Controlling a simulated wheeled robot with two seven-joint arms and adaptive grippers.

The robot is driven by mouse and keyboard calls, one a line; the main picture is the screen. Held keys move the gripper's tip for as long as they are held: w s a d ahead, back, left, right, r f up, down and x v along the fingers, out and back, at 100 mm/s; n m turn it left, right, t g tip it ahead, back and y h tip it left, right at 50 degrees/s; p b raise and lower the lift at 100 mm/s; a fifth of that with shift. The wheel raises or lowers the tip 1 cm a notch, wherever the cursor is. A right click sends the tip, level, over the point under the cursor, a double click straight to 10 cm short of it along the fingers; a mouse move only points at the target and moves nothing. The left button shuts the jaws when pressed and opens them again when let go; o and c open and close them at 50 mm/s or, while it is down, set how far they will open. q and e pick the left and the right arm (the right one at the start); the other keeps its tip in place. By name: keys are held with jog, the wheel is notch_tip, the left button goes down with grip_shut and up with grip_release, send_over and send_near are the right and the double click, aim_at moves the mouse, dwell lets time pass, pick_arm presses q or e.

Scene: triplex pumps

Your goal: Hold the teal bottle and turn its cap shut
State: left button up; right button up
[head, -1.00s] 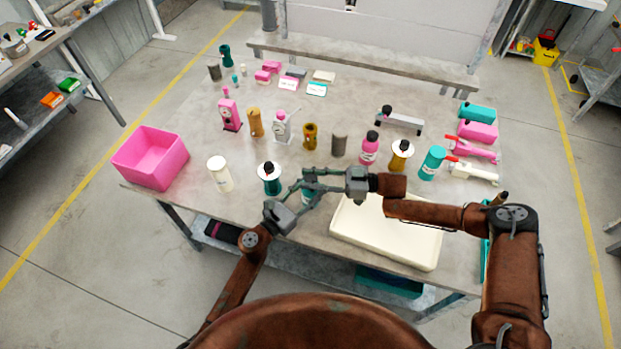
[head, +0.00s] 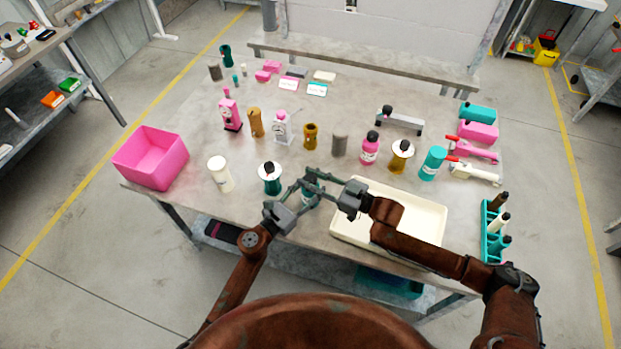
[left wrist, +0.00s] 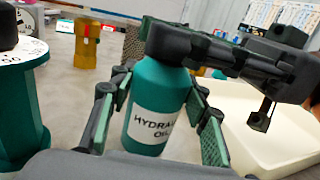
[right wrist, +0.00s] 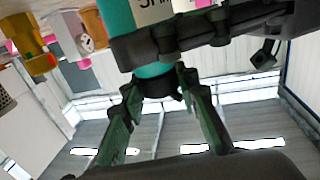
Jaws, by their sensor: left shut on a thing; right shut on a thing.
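The teal bottle (left wrist: 157,105), labelled as hydraulic oil, stands upright near the table's front edge. In the head view (head: 309,195) the grippers partly cover it. My left gripper (head: 300,195) is shut around the bottle's body, with a finger on each side in the left wrist view (left wrist: 160,120). My right gripper (head: 316,180) is at the bottle's top, shut on its dark cap (right wrist: 158,84). In the right wrist view the cap sits at the bottle's neck between the fingers (right wrist: 165,95). I cannot tell how tightly the cap is seated.
A cream tray (head: 437,222) lies right of the bottle, under my right arm. A teal dispenser with a white dial (head: 269,178) stands close on the left. A pink bin (head: 150,157) is at the table's left corner. A teal rack (head: 491,232) stands at the right.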

aim_at(316, 182)
jog(key=shift+s+a+r+m+t+h, duration=0.1)
jog(key=shift+s+a+m+t+h, duration=0.2)
jog(key=shift+m+t, duration=0.35)
jog(key=shift+w+d+t+h, duration=0.2)
jog(key=shift+t+h, duration=0.1)
jog(key=shift+t, duration=0.15)
jog(key=o, duration=1.2)
jog(key=shift+w+d, duration=0.1)
jog(key=shift+d, duration=0.05)
jog(key=shift+v, duration=3.75)
